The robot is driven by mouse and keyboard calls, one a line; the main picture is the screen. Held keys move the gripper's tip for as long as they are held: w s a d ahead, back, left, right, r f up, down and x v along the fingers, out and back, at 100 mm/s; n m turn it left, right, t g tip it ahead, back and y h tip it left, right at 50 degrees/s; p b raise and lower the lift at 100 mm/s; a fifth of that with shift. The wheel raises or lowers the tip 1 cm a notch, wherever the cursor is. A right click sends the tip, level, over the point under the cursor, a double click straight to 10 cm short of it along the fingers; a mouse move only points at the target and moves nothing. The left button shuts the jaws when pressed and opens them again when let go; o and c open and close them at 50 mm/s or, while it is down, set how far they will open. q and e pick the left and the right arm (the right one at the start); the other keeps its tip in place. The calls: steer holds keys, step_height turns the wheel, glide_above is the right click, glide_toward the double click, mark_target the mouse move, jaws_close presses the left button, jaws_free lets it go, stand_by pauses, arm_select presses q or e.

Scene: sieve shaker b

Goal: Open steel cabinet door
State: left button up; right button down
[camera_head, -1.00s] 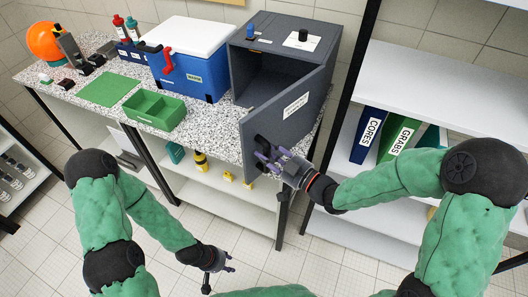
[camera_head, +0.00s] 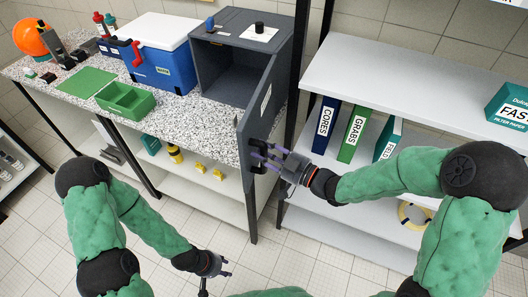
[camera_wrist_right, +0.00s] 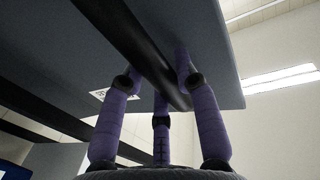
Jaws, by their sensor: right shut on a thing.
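The grey steel cabinet (camera_head: 222,40) stands at the right end of the speckled counter, its front open to a dark, empty-looking interior. Its door (camera_head: 255,118) is swung wide on the right-hand side and seen nearly edge-on, sticking out past the counter's front edge. My right gripper (camera_head: 264,157) is shut on the black door handle, its purple fingers around it. In the right wrist view the dark handle bar (camera_wrist_right: 125,40) runs between the fingers, against the grey door panel (camera_wrist_right: 215,60). My left gripper (camera_head: 217,274) hangs open and empty, low over the floor.
A blue cooler (camera_head: 168,72) with a white lid, a green tray (camera_head: 125,103) and a green mat (camera_head: 94,82) stand left of the cabinet. A shelf rack (camera_head: 400,85) with binders (camera_head: 353,132) stands close right of the door. Floor in front is clear.

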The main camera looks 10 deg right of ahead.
steer(key=shift+s+d, duration=0.1)
steer(key=shift+d, duration=0.2)
steer(key=c, duration=0.9)
jaws_free()
steer(key=v, duration=1.2)
